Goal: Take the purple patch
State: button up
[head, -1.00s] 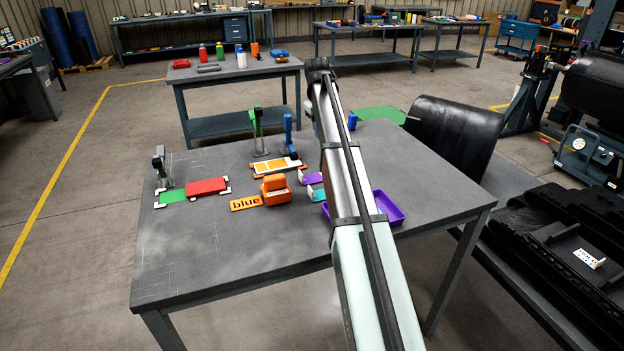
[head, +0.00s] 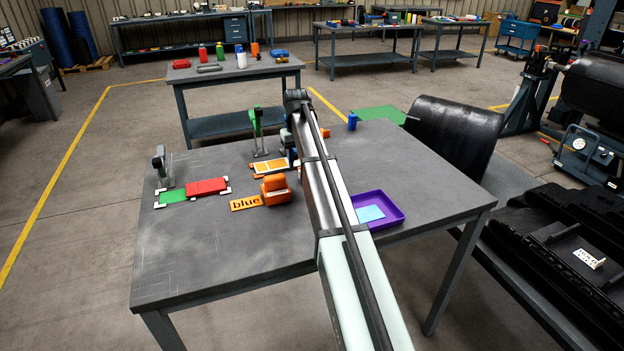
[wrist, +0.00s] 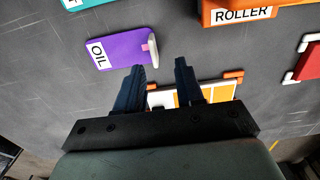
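The purple patch (wrist: 115,50), marked OIL, lies flat on the table in the wrist view, with a small pale upright tab (wrist: 153,48) at its right end. My gripper (wrist: 160,66) is open and empty. Its two dark fingers point toward the tab end, which sits just beyond and left of the fingertips; they look apart from it. In the head view my arm hides the patch, and my fingertips cannot be made out. A purple tray (head: 397,221) holding a light blue patch (head: 369,214) stands right of my arm.
An orange ROLLER block (wrist: 238,14) and the edge of a teal patch (wrist: 72,4) are nearby. An orange-and-white panel (head: 270,167) lies below a green post (head: 256,130). Red (head: 206,187) and green pieces lie left. The table's front is clear.

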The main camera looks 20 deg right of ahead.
jog(key=shift+s+d+f, duration=0.15)
jog(key=shift+f, duration=0.6)
jog(key=shift+s+d+f, duration=0.1)
jog(key=shift+f, duration=0.7)
jog(key=shift+s+d+f, duration=0.15)
jog(key=shift+f, duration=1.05)
grip_shut()
